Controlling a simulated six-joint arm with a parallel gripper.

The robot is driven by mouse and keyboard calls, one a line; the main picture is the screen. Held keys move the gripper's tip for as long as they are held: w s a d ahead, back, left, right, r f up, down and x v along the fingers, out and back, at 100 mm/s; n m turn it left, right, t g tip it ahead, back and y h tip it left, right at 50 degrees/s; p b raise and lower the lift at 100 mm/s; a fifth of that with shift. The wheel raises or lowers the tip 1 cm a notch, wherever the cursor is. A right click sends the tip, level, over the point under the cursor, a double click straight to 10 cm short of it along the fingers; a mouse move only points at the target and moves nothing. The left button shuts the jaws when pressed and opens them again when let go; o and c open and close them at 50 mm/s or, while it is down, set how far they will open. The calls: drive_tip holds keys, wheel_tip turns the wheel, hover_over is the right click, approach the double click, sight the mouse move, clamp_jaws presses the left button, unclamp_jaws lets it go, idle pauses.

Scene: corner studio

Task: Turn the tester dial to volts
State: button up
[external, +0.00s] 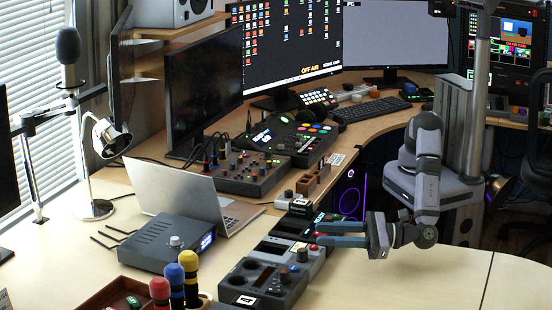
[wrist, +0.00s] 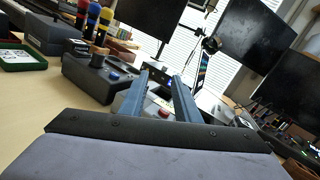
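In the wrist view, my gripper (wrist: 167,78) is also open. Its fingers are over or just in front of a light grey unit with a red button (wrist: 163,113). That unit (external: 314,251) shows below the fingertips in the external view, with a dark knob (external: 302,255). Nearer stands a dark box with a knob (external: 285,274); in the wrist view a dark box (wrist: 88,80) carries a tan-topped knob (wrist: 99,51). I cannot tell which is the tester; dial markings are unreadable.
A row of small units lines the desk beside a grey box with a round knob (external: 175,241) and an open laptop (external: 190,192). Red, blue and yellow capped posts (external: 188,262) stand at the front. The desk at right (external: 400,280) is clear.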

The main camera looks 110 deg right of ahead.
sight(304, 257)
drive_tip(key=f, duration=0.1)
drive_tip(key=f+y, duration=0.2)
drive_tip(key=shift+s+a+f, duration=0.2)
drive_tip(key=shift+s+f, duration=0.05)
drive_tip(key=shift+f, duration=0.1)
drive_tip(key=shift+w+a+f+y, duration=0.1)
drive_tip(key=shift+a+y, duration=0.15)
drive_tip(key=shift+y, duration=0.05)
drive_tip(key=shift+a+f+m, duration=0.1)
drive_tip(key=shift+f+m, duration=0.05)
drive_tip(key=shift+m, duration=0.55)
drive_tip(key=shift+p+x, duration=0.4)
drive_tip(key=shift+x, duration=3.3)
clamp_jaws()
